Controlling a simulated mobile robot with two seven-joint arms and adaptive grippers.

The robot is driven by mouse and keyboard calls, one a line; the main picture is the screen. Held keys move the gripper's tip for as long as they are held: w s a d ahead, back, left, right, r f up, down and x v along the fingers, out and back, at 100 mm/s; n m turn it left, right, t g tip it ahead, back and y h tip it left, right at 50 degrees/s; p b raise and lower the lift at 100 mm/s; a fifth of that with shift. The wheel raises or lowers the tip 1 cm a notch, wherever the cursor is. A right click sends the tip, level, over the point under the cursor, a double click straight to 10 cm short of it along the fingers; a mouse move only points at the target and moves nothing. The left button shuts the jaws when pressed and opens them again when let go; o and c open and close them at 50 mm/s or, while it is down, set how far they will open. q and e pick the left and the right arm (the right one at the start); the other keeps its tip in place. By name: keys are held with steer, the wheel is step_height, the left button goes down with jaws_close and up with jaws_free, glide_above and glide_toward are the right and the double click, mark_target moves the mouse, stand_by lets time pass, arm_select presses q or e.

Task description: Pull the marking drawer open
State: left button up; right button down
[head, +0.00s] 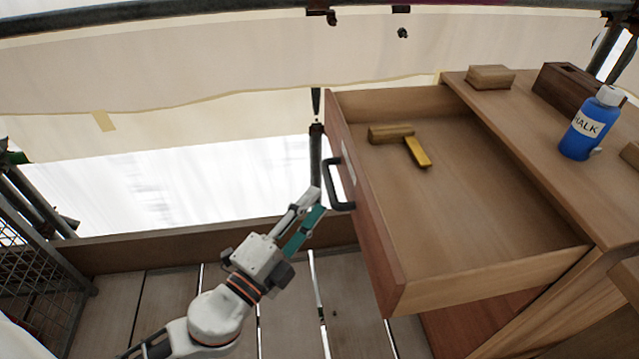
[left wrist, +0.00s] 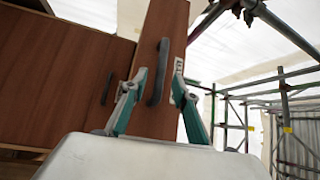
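The marking drawer (head: 372,235) stands pulled well out of the wooden bench, its inside open to view. Its brown front carries a dark bar handle (head: 343,206) and a pale label. Inside lie a wooden block (head: 390,133) and a yellow piece (head: 417,152). My left gripper (head: 318,201) is at the handle, its fingertips close to the bar. In the left wrist view the fingers are spread, one on each side of the handle (left wrist: 157,75), with gaps showing; contact cannot be made out. My right gripper is out of view.
On the bench top (head: 520,120) stand a blue chalk bottle (head: 588,125), a small wooden block (head: 490,77) and a dark wooden box (head: 572,88). Scaffold poles and sheeting surround the plank floor. A second handle (left wrist: 107,87) shows on the brown front at left in the wrist view.

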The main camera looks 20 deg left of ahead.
mark_target(330, 182)
arm_select(q)
steer(key=x, duration=0.5)
steer(key=shift+r+p, duration=0.2)
steer(key=shift+p, duration=0.15)
steer(key=shift+w+d, duration=0.1)
steer(key=shift+w, duration=0.55)
steer(key=shift+f, duration=0.1)
jaws_close()
